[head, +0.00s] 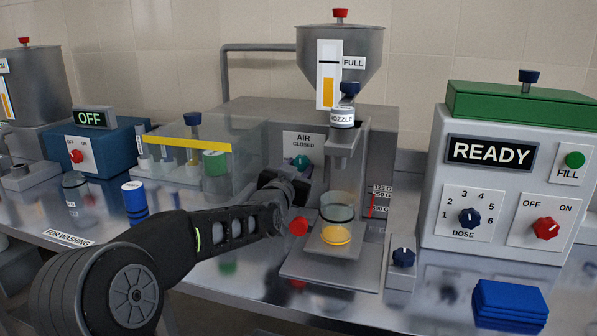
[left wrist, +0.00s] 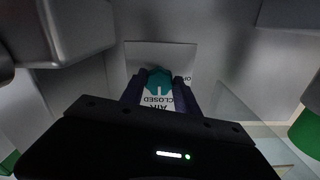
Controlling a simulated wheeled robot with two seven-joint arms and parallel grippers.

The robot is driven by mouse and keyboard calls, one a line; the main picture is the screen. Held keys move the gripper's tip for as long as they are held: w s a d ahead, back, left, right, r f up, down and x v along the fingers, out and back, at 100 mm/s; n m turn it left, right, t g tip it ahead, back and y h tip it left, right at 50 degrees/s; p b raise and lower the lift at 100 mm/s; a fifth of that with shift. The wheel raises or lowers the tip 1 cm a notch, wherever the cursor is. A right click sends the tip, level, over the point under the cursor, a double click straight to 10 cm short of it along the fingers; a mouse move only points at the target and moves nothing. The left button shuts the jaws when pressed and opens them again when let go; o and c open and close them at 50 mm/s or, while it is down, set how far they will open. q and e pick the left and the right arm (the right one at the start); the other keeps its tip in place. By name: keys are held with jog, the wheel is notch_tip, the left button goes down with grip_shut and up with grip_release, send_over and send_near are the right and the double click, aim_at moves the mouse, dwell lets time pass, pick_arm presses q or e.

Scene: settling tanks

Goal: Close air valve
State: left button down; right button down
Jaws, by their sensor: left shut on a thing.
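In the left wrist view the knob (left wrist: 158,78) sits between my two dark fingers, in front of the plate, whose lettering appears upside down. My left gripper (head: 297,174) is shut on the knob; in the head view its wrist hides the lower part of the plate area. The knob's exact pointing direction is hard to tell. My right gripper is in neither view.
A glass beaker (head: 337,222) with yellow liquid stands under the nozzle (head: 342,118), right of my left arm. A red knob (head: 298,226) is close to the arm. A clear cover (head: 240,150) stands left, the READY dosing unit (head: 490,190) right.

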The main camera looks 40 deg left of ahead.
pick_arm(q)
jog(key=shift+m, duration=0.3)
jog(key=c, duration=0.9)
grip_release()
jog(key=v, duration=0.7)
jog(key=shift+s+d+b, duration=0.15)
jog(key=shift+s+b, duration=0.2)
jog(key=shift+s, duration=0.05)
